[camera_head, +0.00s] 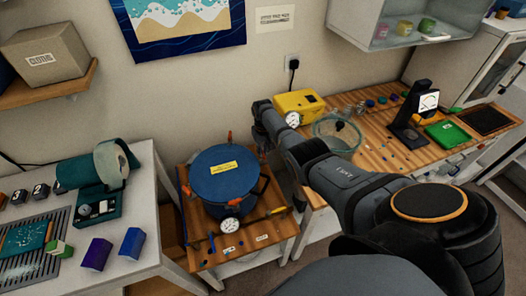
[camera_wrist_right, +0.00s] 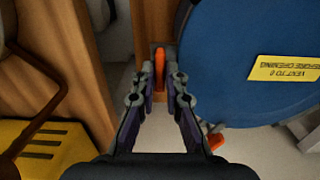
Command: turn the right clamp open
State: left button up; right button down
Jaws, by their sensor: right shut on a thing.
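The pressure pot (camera_head: 222,172) has a round blue lid with a yellow label and stands on a low wooden-topped stand. Orange-handled clamps sit around its rim. My right gripper (camera_head: 262,148) reaches down at the lid's right edge. In the right wrist view, the fingers of my right gripper (camera_wrist_right: 160,82) are shut on the orange handle of the right clamp (camera_wrist_right: 159,62), beside the blue lid (camera_wrist_right: 245,55). The handle shows upright between the fingertips; its lower part is hidden. Another orange clamp (camera_wrist_right: 216,141) shows at the lid's edge. My left gripper is out of view.
A pressure gauge (camera_head: 230,225) is at the pot's front. A yellow box (camera_head: 299,104) and a clear bowl (camera_head: 338,132) stand on the right workbench, close to my right arm. A left table (camera_head: 140,214) holds a teal device (camera_head: 98,206) and coloured blocks.

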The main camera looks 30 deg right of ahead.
jog(key=shift+w+r, duration=0.1)
jog(key=shift+r, duration=0.05)
jog(key=c, duration=1.4)
grip_release()
notch_tip(320, 180, up, 12)
